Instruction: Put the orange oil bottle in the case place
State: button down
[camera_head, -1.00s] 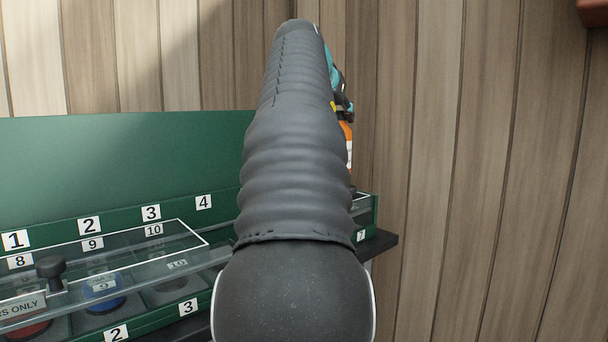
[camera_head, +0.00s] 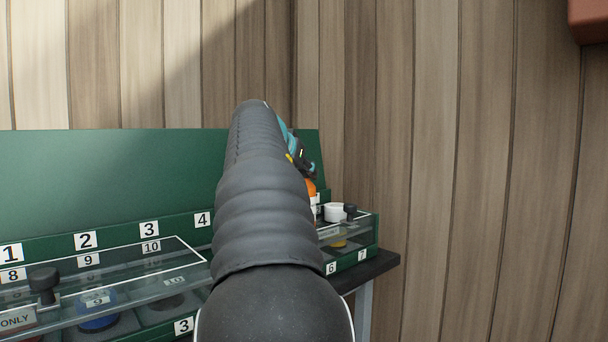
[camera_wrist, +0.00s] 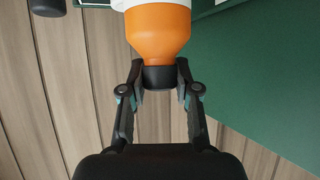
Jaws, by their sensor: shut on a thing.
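The orange oil bottle (camera_wrist: 158,30) is held by its black cap in my gripper (camera_wrist: 159,82), with the fingers closed on both sides of the cap. In the head view a strip of the orange bottle (camera_head: 311,187) shows to the right of my arm, and the arm hides the rest. My gripper (camera_head: 304,165) is partly visible there, above the right part of the green case (camera_head: 70,165). The case has numbered compartments under clear covers. My arm hides its middle, so I cannot tell whether the bottle touches the case.
A white round thing (camera_head: 334,212) is beside another knob (camera_head: 351,211) at the right. A blue disc (camera_head: 98,318) lies under the left cover. A plank wall (camera_head: 460,150) rises behind and right.

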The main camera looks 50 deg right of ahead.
jog(key=c, duration=1.3)
grip_release()
jog(key=shift+f, duration=0.15)
jog(key=o, duration=0.5)
jog(key=shift+c, duration=0.2)
jog(key=shift+r, duration=0.3)
jog(key=v, duration=1.2)
jog(key=shift+f, duration=0.15)
